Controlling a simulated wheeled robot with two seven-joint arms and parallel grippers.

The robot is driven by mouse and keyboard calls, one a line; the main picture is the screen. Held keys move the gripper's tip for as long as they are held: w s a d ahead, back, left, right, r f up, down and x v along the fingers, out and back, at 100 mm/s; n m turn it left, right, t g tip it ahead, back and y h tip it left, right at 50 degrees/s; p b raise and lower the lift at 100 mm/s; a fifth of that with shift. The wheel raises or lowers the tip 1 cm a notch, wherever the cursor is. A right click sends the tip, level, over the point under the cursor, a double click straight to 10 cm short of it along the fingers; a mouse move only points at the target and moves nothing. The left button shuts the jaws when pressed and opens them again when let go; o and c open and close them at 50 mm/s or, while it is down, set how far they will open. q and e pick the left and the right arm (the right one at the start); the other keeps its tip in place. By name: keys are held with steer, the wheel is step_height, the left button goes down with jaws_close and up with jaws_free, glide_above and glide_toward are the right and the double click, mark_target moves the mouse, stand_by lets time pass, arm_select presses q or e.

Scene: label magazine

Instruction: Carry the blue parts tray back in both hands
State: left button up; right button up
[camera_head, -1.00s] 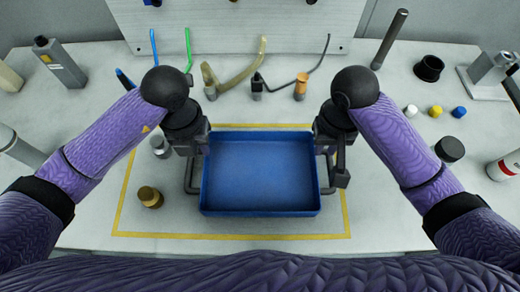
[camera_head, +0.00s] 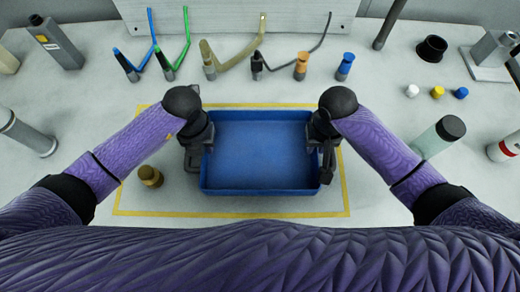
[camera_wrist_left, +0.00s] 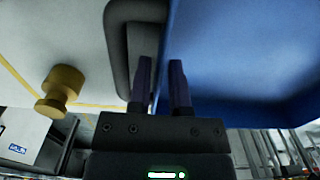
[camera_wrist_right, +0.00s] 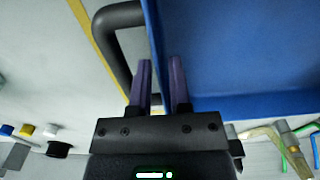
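The blue parts tray (camera_head: 260,188) is empty and lies inside the yellow outline on the bench, with a dark handle on each short side. My left gripper (camera_head: 195,165) is at its left side and my right gripper (camera_head: 327,160) at its right side. In the left wrist view the fingers (camera_wrist_left: 160,85) are parted beside the dark handle (camera_wrist_left: 119,45) and the tray wall. In the right wrist view the fingers (camera_wrist_right: 160,85) are also parted, beside the right handle (camera_wrist_right: 108,30). I see neither handle clamped between fingers; the fingertips' contact is hidden.
A brass knob-shaped part (camera_head: 150,176) stands left of the tray, inside the yellow outline (camera_head: 230,215). Several coloured-tip tools stand behind the tray. A dark-capped cylinder (camera_head: 440,138) is to the right, with small white, yellow and blue caps farther back.

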arm_select(q)
steer(key=shift+f, duration=0.4)
arm_select(e)
steer(key=shift+f, duration=0.4)
arm_select(q)
jaws_close()
arm_select(e)
jaws_close()
stand_by(0.6)
